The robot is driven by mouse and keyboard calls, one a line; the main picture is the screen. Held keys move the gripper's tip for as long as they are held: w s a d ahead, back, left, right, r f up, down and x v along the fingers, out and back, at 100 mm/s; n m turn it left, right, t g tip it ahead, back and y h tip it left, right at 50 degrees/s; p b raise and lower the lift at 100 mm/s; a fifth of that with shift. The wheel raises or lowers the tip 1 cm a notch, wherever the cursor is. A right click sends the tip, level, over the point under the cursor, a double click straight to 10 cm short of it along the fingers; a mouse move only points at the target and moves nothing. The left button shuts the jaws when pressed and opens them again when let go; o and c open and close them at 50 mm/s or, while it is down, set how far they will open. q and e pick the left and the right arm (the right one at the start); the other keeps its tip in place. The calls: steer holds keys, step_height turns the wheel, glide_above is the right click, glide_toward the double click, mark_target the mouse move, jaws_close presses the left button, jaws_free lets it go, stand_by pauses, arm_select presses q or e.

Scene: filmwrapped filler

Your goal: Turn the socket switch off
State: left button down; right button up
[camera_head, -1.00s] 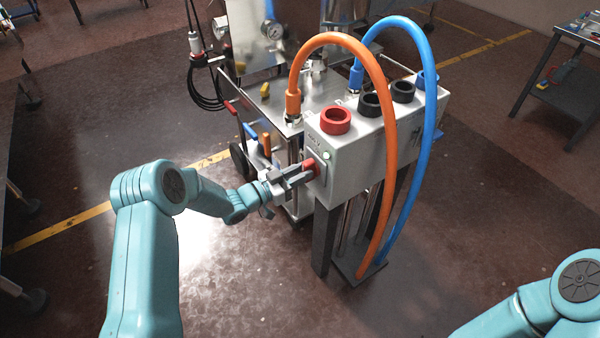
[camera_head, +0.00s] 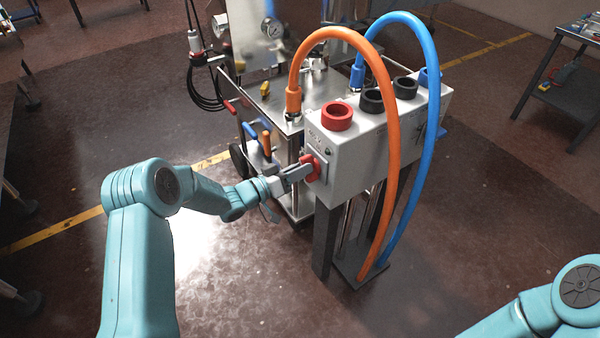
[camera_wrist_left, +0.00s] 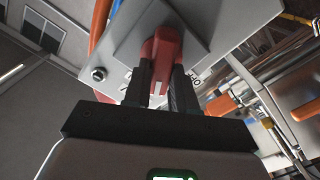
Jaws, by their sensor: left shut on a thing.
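The grey socket box (camera_head: 348,178) stands on dark legs, with a red rotary switch (camera_head: 312,166) on its left end face. My left gripper (camera_head: 306,170) reaches in from the left and is shut on the red switch. In the left wrist view the red switch handle (camera_wrist_left: 163,50) sits between the two dark fingers (camera_wrist_left: 162,85). Dark lettering, only partly readable, shows on the plate beside the fingers. A small round indicator (camera_head: 327,151) above the switch looks dark. My right gripper is out of view.
An orange hose (camera_head: 392,130) and a blue hose (camera_head: 433,120) arch over the box. A red ring socket (camera_head: 337,116) and black ones (camera_head: 371,101) sit on its top. A metal machine cart (camera_head: 262,100) stands behind. The floor in front is clear.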

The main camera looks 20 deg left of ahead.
arm_select(q)
steer(key=n, duration=1.1)
steer(key=shift+a+f, duration=0.1)
steer(key=shift+f, duration=0.25)
steer(key=shift+n, duration=0.4)
steer(key=c, duration=0.9)
jaws_free()
steer(key=v, duration=1.6)
steer(key=shift+s+a, duration=0.1)
steer(key=shift+a, duration=0.05)
